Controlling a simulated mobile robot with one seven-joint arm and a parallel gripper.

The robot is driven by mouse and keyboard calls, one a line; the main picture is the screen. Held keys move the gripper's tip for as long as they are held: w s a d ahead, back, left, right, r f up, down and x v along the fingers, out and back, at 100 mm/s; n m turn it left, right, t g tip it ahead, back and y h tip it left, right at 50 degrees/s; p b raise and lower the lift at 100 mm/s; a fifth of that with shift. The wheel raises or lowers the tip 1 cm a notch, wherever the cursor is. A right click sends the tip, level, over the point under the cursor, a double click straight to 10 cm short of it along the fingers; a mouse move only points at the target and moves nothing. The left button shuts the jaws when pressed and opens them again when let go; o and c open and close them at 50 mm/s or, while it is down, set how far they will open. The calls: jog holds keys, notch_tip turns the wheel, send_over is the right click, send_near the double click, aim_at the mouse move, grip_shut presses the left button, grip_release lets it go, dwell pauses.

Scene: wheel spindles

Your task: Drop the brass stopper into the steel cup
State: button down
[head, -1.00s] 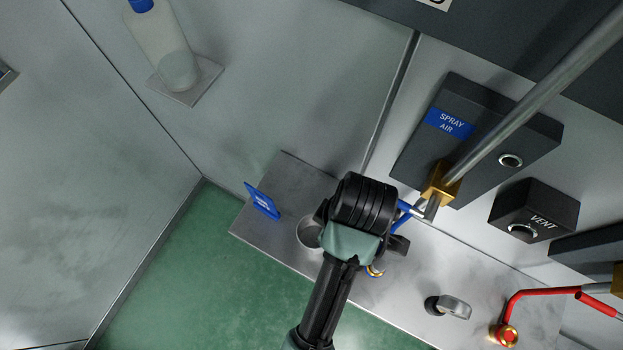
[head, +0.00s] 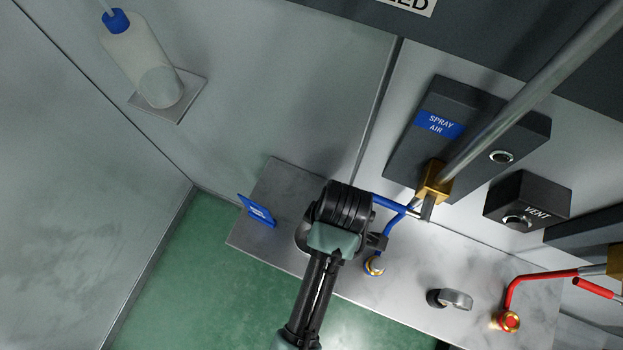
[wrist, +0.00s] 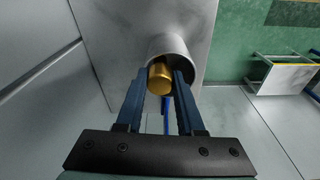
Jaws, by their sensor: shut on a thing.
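The brass stopper (wrist: 160,80) is a small gold cylinder between the blue fingers of my gripper (wrist: 160,79) in the wrist view. My gripper is shut on it. The steel cup (wrist: 171,44) lies just beyond the fingertips, and the stopper overlaps its open mouth in this view. I cannot tell whether the stopper is above the rim or inside it. In the head view my wrist (head: 340,208) covers most of the cup, with a grey edge (head: 302,238) showing at its left. The fingers and stopper are hidden there.
A wash bottle (head: 140,60) sits at upper left.

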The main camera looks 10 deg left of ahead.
jog(key=shift+c, duration=2.2)
grip_release()
